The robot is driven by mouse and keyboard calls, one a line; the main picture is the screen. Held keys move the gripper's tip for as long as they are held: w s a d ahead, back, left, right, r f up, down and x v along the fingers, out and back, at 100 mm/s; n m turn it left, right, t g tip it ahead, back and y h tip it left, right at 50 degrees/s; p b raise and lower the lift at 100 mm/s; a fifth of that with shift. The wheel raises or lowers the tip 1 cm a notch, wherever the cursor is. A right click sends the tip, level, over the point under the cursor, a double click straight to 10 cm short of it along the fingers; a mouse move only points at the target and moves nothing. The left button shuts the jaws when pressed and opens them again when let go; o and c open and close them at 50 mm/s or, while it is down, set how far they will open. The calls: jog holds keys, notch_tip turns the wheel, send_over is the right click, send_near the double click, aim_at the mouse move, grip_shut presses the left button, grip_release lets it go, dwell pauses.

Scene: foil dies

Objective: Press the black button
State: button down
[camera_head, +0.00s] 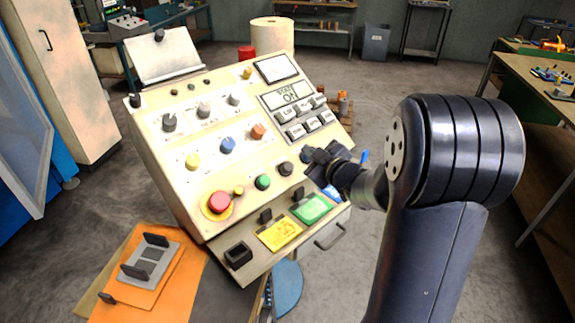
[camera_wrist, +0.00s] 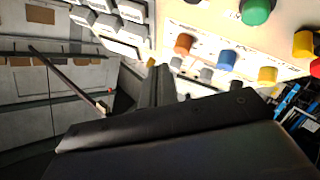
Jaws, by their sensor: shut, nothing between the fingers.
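The black button (camera_head: 286,168) is a round dark button on the sloping face of a cream control panel (camera_head: 165,150), just right of the green button (camera_head: 263,182). My gripper (camera_head: 310,156) is shut and empty, close to the right of the black button in the head view. I cannot tell whether they touch. In the wrist view, my dark gripper (camera_wrist: 158,88) fills the lower middle. The green button (camera_wrist: 257,11) shows at its top, and I cannot make out the black button there.
A red mushroom button (camera_head: 219,202) on a yellow ring, a blue knob (camera_head: 228,145) and an orange knob (camera_head: 258,131) are on the same panel. A yellow card (camera_head: 279,234) and a green card (camera_head: 312,209) are at its lower edge. A workbench (camera_head: 540,75) stands at right.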

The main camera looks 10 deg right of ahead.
aim_at(288, 163)
jog(key=shift+f, duration=0.1)
jog(key=w+f+b, duration=0.1)
jog(key=f, duration=0.1)
jog(key=w+a+f+b, duration=0.1)
jog(key=f+b, duration=0.1)
jog(key=w+a+f+b, duration=0.1)
jog(key=f+b, duration=0.1)
jog(key=shift+w, duration=0.1)
jog(key=shift+w+a+f+b, duration=0.4)
jog(key=shift+w+f+b, duration=0.15)
jog(key=shift+b, duration=0.2)
dwell(1.5)
jog(key=shift+w+a+f+b, duration=0.1)
jog(key=shift+w+f+b, duration=0.1)
jog(key=shift+f+b, duration=0.2)
jog(key=shift+w+a+f+b, duration=0.15)
jog(key=shift+w+f+b, duration=0.05)
jog(key=shift+f+b, duration=0.25)
dwell(0.6)
jog(key=shift+r, duration=0.2)
jog(key=shift+s+d+r+p, duration=0.3)
jog(key=shift+s+r+p, duration=0.15)
jog(key=shift+r+p, duration=0.15)
